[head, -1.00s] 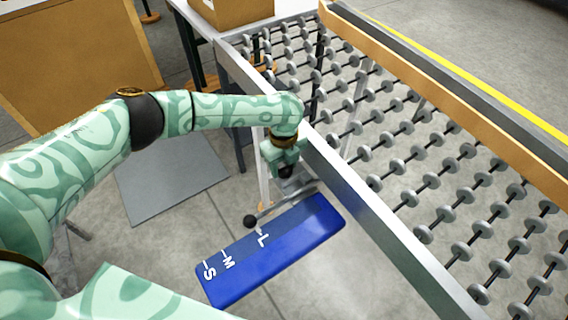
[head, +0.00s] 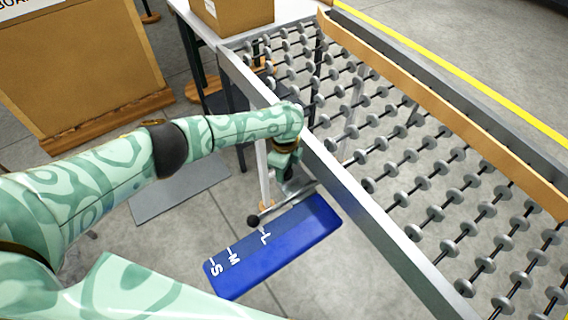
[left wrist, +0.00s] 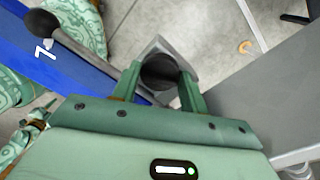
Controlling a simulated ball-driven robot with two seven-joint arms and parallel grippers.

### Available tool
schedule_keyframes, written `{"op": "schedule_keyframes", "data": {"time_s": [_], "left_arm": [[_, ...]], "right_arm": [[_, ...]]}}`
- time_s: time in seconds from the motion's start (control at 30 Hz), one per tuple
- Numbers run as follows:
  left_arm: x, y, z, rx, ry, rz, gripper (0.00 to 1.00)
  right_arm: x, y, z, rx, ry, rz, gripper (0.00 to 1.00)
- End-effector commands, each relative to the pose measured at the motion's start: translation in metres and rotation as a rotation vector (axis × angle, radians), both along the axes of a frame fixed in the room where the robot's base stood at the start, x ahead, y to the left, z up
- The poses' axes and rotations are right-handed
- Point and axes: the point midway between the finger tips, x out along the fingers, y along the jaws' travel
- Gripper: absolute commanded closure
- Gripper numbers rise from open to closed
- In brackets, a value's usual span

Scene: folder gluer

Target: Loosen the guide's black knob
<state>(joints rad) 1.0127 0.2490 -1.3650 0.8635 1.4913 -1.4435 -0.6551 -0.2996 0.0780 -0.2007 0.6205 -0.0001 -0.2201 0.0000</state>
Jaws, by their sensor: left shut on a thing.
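My left gripper (head: 286,172) reaches down beside the conveyor's near rail, at the far end of the blue plate. In the left wrist view its two fingers (left wrist: 160,84) stand on either side of the round black knob (left wrist: 160,71) and are shut on it. A grey metal bracket shows just behind the knob. In the head view the gripper hides most of the knob. The guide's grey rod ends in a black ball (head: 253,220) and lies across the blue plate (head: 270,255) near the L mark. The plate also carries M and S. My right gripper is not in view.
The roller conveyor's metal side rail (head: 375,235) runs close along the right of my gripper. A cardboard box (head: 235,12) stands on the table at the back. A large brown board (head: 80,75) stands at the left. Open floor lies left of the plate.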

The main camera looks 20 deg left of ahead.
Motion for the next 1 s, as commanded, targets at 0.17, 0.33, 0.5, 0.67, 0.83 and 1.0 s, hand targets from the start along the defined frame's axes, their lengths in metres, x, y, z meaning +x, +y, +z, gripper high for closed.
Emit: {"op": "schedule_keyframes", "data": {"time_s": [0.17,0.33,0.5,0.67,0.83,1.0], "left_arm": [[-0.001,-0.001,0.003,-0.001,0.002,0.167,0.79],[-0.001,-0.001,0.002,-0.001,0.003,0.329,0.79],[-0.001,-0.002,0.001,-0.001,0.003,0.487,0.79],[-0.001,-0.001,0.001,0.000,0.003,0.625,0.79],[-0.001,-0.001,0.001,0.000,0.002,0.746,0.79],[-0.001,-0.001,0.000,0.001,0.002,0.832,0.79]], "right_arm": [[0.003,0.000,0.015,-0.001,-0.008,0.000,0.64],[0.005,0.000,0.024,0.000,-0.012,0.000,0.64],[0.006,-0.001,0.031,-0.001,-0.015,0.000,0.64],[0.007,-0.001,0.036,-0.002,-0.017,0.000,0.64],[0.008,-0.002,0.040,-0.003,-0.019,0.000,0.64],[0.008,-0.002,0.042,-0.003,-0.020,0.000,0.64]]}}
